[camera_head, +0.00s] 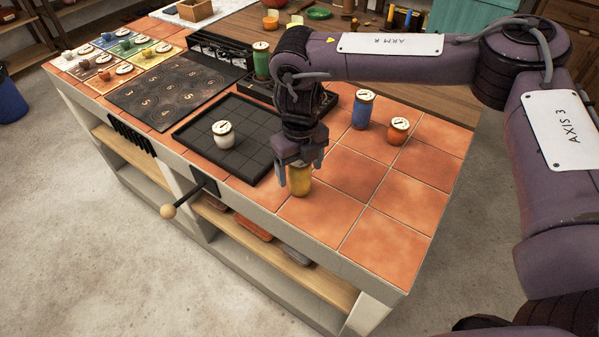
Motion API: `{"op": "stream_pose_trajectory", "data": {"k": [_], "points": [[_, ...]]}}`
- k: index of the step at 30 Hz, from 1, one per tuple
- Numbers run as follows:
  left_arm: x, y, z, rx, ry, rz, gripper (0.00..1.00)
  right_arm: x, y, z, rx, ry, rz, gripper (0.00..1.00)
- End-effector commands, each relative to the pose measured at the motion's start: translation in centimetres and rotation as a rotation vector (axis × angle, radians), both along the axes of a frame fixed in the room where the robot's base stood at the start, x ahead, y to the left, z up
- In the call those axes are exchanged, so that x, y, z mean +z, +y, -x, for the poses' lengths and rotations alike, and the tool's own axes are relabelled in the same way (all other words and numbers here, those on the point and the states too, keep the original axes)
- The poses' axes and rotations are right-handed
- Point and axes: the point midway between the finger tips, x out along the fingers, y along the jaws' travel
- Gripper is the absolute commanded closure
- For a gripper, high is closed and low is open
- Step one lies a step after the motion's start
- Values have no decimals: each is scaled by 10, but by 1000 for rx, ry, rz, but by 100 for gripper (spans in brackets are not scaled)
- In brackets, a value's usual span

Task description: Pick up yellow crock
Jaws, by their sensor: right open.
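The yellow crock (299,181) stands on the terracotta tiles near the counter's front edge, just right of the black tray. My right gripper (299,173) points down directly over it, with its fingers on either side of the crock's upper part. The gripper is open, and its body hides the top of the crock. I cannot tell whether the fingers touch it. My left gripper does not show.
A white crock (222,134) stands on the black gridded tray (246,165). A blue crock (362,110) and an orange crock (398,131) stand behind, to the right. A green crock (262,61) stands farther back. The tiles at front right are clear.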

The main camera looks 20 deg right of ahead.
Motion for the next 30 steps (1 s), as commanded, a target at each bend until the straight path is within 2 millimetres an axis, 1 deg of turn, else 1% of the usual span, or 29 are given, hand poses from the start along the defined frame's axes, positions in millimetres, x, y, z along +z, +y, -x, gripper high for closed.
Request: {"op": "stream_pose_trajectory", "data": {"k": [1,3,5,8,16,22,30], "points": [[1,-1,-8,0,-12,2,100,-3,0,0,0,0,0,26],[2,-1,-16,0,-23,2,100,-4,0,0,0,-1,0,26],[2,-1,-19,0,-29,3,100,-4,0,0,0,-1,-1,26],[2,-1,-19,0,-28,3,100,-4,0,0,0,-1,-1,26],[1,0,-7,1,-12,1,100,-4,0,0,0,-1,-1,60],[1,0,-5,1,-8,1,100,-4,0,0,0,-1,-1,86],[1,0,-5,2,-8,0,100,-2,0,-1,0,-3,-2,86]]}}
